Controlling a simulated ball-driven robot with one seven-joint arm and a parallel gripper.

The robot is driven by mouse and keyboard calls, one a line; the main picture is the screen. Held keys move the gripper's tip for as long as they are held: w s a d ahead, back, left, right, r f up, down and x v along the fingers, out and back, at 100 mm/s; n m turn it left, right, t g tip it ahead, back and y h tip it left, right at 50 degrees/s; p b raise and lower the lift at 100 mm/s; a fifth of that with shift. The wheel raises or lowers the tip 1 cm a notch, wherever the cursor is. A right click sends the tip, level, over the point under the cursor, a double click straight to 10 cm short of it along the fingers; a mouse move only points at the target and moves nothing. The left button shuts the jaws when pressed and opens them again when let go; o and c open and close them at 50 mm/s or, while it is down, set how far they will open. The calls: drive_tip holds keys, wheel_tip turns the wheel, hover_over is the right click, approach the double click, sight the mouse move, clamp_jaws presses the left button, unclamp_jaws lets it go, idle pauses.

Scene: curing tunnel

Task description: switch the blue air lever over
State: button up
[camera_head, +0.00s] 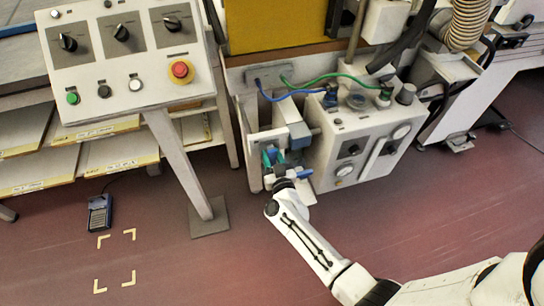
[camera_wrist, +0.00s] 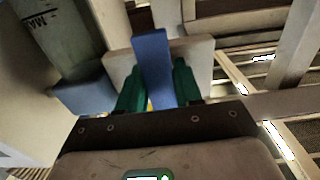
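The blue air lever (camera_wrist: 153,65) stands up in the middle of the wrist view, in front of a pale plate. My gripper (camera_wrist: 158,80) has its two green fingers one on each side of the lever, very close to it. I cannot tell whether both fingers press on it. A thin yellowish gap shows low down beside the left finger.
A grey-blue block (camera_wrist: 85,95) is close at the left in the wrist view. Blue and green hoses (camera_head: 325,78) run above the unit. A control panel (camera_head: 125,55) on a post stands to the left. The floor in front is open, apart from a foot pedal (camera_head: 100,213).

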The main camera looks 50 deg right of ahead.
clamp_jaws()
drive_tip(key=shift+n+p, duration=0.3)
drive_tip(key=shift+p, duration=0.05)
drive_tip(key=shift+s+d+r+n+p, duration=0.1)
drive_tip(key=shift+d+r+n+p, duration=0.1)
drive_tip(key=shift+n+p, duration=0.65)
drive_tip(key=n+p, duration=0.2)
drive_tip(key=n, duration=0.2)
drive_tip(key=shift+s+d+r+n+p, duration=0.1)
drive_tip(key=shift+s+d+n+p, duration=0.15)
drive_tip(key=shift+n+p, duration=0.15)
drive_tip(key=n, duration=0.1)
drive_tip(key=n+p, duration=0.1)
drive_tip(key=n, duration=0.1)
drive_tip(key=n+p, duration=0.1)
drive_tip(key=n, duration=0.1)
drive_tip(key=shift+s+d+r, duration=0.15)
drive_tip(key=shift+d+r, duration=0.05)
drive_tip(key=shift+r, duration=0.1)
drive_tip(key=n, duration=0.2)
drive_tip(key=n+p, duration=0.2)
drive_tip(key=n, duration=0.1)
drive_tip(key=shift+d+r+n, duration=0.1)
drive_tip(key=shift+r+n, duration=0.25)
drive_tip(key=shift+s, duration=0.1)
